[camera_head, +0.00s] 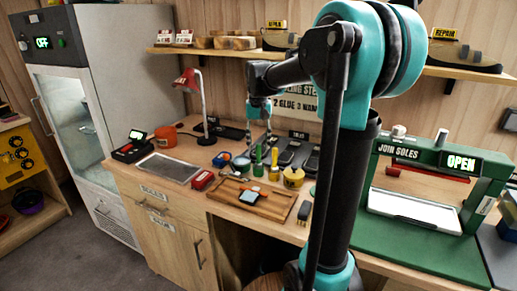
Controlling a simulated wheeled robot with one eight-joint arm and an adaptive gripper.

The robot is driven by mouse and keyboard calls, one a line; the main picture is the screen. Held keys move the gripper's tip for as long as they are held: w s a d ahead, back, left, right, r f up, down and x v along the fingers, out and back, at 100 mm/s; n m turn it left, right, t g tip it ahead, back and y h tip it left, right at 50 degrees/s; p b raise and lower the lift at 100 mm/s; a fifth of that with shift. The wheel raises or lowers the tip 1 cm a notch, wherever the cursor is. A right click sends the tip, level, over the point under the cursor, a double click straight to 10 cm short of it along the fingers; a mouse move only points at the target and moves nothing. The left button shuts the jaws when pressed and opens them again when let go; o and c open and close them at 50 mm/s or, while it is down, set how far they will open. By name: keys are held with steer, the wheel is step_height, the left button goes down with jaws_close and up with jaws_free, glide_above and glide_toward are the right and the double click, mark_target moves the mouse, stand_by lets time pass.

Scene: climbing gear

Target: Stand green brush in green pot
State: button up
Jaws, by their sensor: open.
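My gripper (260,137) hangs over the back of the workbench with its two fingers apart and pointing down. Just below it, a green upright piece (258,161) and a second green upright piece (274,160) with a yellowish lower part stand among small pots. They are too small to tell which is brush and which is pot, or whether either stands inside something. No contact between the fingers and these pieces can be made out. A small dark green block (305,210) with a pale end lies near the bench's front edge; it may be a brush.
A green press (471,184) stands right. A shelf (220,54) runs above. My arm hides part of the bench.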

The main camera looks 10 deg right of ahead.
step_height(320, 180, up, 9)
steer(key=shift+r, duration=0.2)
stand_by(0.8)
